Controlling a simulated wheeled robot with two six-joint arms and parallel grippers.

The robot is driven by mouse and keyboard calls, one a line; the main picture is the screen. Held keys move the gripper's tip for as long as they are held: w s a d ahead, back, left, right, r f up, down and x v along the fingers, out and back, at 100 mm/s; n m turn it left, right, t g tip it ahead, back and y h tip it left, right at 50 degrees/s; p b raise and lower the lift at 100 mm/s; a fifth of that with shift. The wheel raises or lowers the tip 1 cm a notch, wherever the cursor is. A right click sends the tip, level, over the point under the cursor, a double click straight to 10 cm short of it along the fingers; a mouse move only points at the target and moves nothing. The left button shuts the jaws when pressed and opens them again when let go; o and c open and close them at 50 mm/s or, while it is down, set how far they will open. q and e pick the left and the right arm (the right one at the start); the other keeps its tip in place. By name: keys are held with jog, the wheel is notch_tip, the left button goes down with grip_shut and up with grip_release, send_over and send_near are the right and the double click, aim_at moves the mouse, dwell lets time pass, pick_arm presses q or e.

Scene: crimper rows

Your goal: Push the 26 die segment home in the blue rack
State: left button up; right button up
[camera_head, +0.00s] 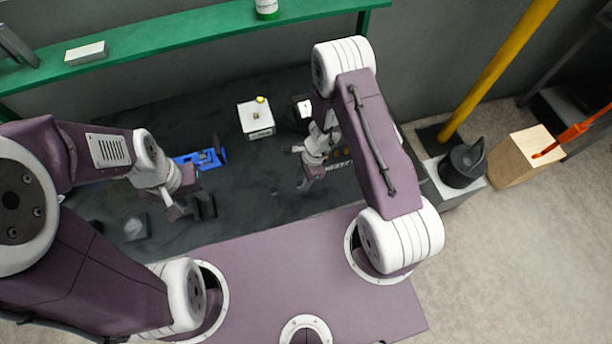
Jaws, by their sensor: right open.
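The blue rack (203,157) lies on the dark bench top left of centre, partly hidden by my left wrist. Small dark parts show at it, but no number is legible, so I cannot tell which is the 26 die segment. My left gripper (196,208) is on the near side of the rack, apart from it, with its dark fingers spread and nothing visible between them. My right gripper (304,168) is open over the right part of the bench, well to the right of the rack; its fingers are small and partly hidden by my arm.
A white box-like device (256,122) with a yellow knob stands behind, between my grippers. A green shelf (190,32) runs along the back wall. A clear object (135,228) lies at the bench's left. A yellow pole (495,72) and wooden block (520,158) stand at right.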

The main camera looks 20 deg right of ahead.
aim_at(301, 184)
jog(key=b+x, duration=0.2)
jog(key=shift+a+f, duration=0.1)
jog(key=shift+f, duration=0.3)
pick_arm(q)
jog(key=shift+d+f+b, duration=0.1)
jog(key=shift+f+b, duration=0.4)
jog(key=shift+f, duration=1.6)
pick_arm(e)
jog(key=shift+f, duration=0.5)
jog(key=shift+a, duration=0.1)
